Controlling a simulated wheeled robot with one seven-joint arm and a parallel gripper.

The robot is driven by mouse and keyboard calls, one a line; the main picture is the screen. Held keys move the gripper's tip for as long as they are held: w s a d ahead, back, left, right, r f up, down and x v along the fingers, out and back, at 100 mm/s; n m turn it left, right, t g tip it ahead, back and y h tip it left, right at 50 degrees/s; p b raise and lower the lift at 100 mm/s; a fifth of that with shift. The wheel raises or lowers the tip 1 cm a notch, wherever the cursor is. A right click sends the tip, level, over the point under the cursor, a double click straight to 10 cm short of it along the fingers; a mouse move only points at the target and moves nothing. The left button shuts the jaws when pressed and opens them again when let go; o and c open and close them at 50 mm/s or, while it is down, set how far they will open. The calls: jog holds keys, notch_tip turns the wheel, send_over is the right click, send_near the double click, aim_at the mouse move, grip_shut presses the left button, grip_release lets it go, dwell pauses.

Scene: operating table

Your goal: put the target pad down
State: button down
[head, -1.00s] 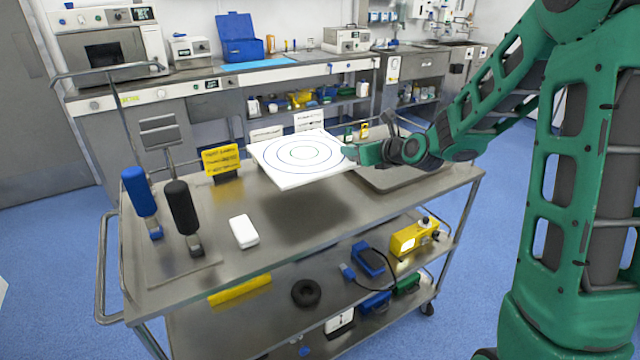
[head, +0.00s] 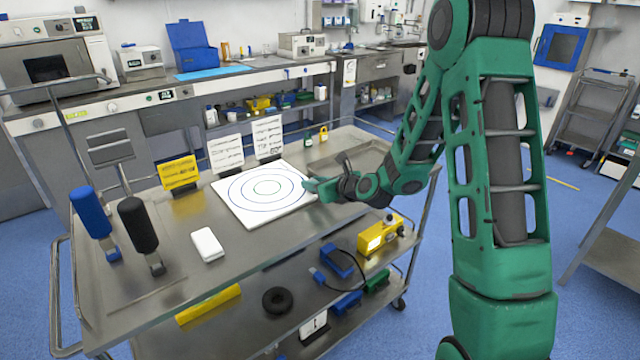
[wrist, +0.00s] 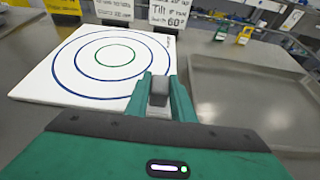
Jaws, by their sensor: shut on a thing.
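The target pad (head: 267,212) is a white square board with blue rings and a green ring in the middle. In the head view it looks flat, at or just above the steel cart top (head: 190,270); I cannot tell whether it touches. My gripper (head: 314,187) is shut on the pad's right edge. In the wrist view the pad (wrist: 60,86) spreads ahead and left of my gripper (wrist: 158,88), whose fingers meet its near right edge. The fingertips' exact grip is partly hidden.
A yellow sign (head: 178,172) and white printed cards (head: 228,155) stand behind the pad. A white box (head: 207,245), a blue-handled tool (head: 92,212) and a black-handled tool (head: 139,222) are left. A steel tray (wrist: 245,98) lies right of the pad. The cart top in front is bare.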

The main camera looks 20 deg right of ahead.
jog(key=c, duration=1.5)
grip_release()
jog(key=shift+c, duration=0.2)
